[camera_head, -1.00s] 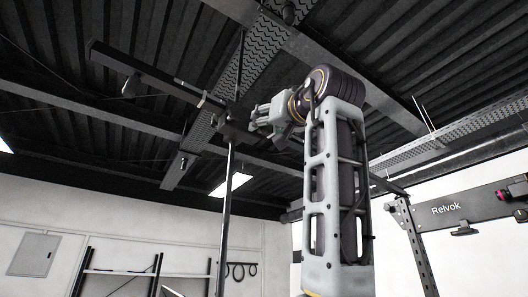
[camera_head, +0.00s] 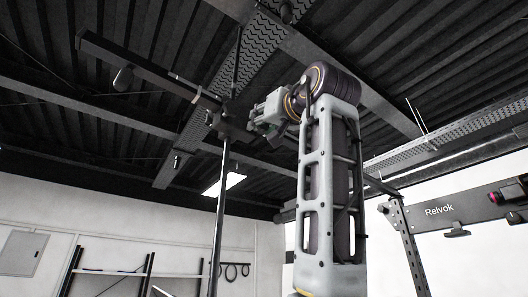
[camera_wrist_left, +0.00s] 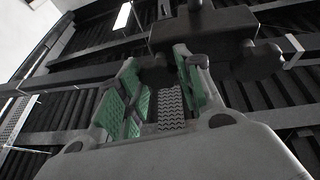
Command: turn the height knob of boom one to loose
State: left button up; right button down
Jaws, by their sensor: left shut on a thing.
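A dark boom bar (camera_head: 140,68) runs from the upper left to a clamp (camera_head: 232,128) on top of a tall upright pole (camera_head: 218,215). No label shows which boom it is. My left gripper (camera_head: 262,114) is raised at the right side of the clamp. In the left wrist view, the green-padded fingers of my left gripper (camera_wrist_left: 156,74) are closed around a dark round knob (camera_wrist_left: 156,70) under the clamp block (camera_wrist_left: 205,32). Most of this knob is hidden between the fingers, and its setting cannot be read. Another dark knob (camera_wrist_left: 258,62) sticks out to the right, apart from the fingers. My right gripper is not in view.
A dark roundish part (camera_head: 123,79) hangs near the bar's far end. Ceiling beams and a perforated cable tray (camera_head: 232,75) lie above and behind. A "Relvok" beam (camera_head: 450,209) on a perforated post (camera_head: 405,245) stands at the right. Shelving (camera_head: 140,272) is at the lower left.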

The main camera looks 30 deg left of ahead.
pick_arm(q)
jog(key=shift+n+g+y, duration=0.3)
jog(key=shift+n, duration=0.8)
jog(key=n+g, duration=0.3)
jog(key=n, duration=0.3)
jog(key=n+g, duration=0.3)
jog(key=n, duration=0.3)
jog(key=n+g+y, duration=0.1)
jog(key=n+g, duration=0.3)
jog(key=n, duration=0.1)
jog(key=shift+w+f+n, duration=0.1)
jog(key=shift+n, duration=0.3)
jog(key=shift+w+n+g+h, duration=0.1)
jog(key=shift+n+g+h, duration=0.45)
jog(key=shift+n, duration=1.45)
jog(key=o, duration=1)
jog(key=shift+d, duration=0.1)
jog(key=shift+m+t+y, duration=0.5)
jog(key=shift+m+t, duration=0.3)
jog(key=shift+m, duration=1)
jog(key=shift+m+t+y, duration=0.45)
jog(key=shift+m+t, duration=0.3)
jog(key=shift+m, duration=1.05)
